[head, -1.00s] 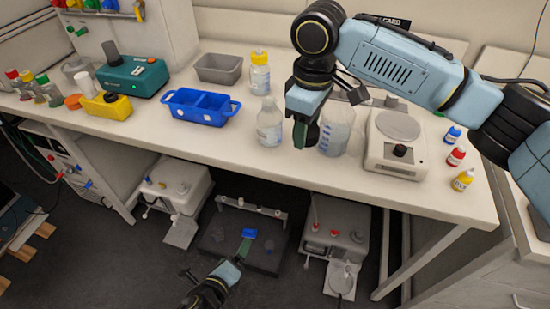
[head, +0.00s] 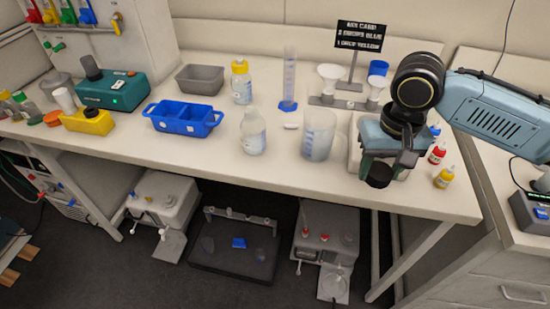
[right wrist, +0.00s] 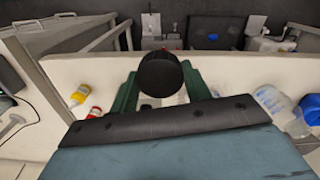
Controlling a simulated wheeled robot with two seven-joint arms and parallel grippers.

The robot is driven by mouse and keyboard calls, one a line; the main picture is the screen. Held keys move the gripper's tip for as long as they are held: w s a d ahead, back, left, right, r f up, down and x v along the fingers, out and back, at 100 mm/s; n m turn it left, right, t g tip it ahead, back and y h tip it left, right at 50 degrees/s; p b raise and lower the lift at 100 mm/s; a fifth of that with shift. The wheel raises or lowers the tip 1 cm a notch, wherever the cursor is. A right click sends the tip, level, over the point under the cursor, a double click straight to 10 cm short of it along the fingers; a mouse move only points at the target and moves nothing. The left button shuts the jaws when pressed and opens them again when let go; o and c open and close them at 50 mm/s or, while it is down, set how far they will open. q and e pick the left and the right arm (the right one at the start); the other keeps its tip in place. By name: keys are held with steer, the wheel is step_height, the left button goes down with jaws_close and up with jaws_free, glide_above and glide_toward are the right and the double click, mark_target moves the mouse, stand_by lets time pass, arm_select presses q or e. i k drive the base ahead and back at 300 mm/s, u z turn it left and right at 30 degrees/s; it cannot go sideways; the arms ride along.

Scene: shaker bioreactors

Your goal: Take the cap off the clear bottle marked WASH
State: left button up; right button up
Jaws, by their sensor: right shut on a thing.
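A clear bottle (head: 253,133) stands upright on the bench, left of the beaker. Its narrow neck shows no coloured cap, and its label is too small to read. A second bottle with a yellow cap (head: 241,82) stands behind it. My right gripper (head: 380,168) is at the right, in front of the stirrer plate and well apart from both bottles. It is shut on a round black cap-like piece (head: 378,176), held above the bench's front edge. The right wrist view shows this piece (right wrist: 159,73) between the green fingers. My left gripper is out of view.
A beaker (head: 318,136) stands between the clear bottle and my right gripper. A measuring cylinder (head: 289,78), funnels on a stand (head: 331,76) and a sign (head: 360,38) are behind. A blue tray (head: 184,119) is left; small dropper bottles (head: 446,177) are right.

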mark_target(253, 127)
steer(key=z, duration=0.45)
steer(key=i, duration=0.2)
steer(key=u, duration=1.65)
steer(key=i, duration=0.5)
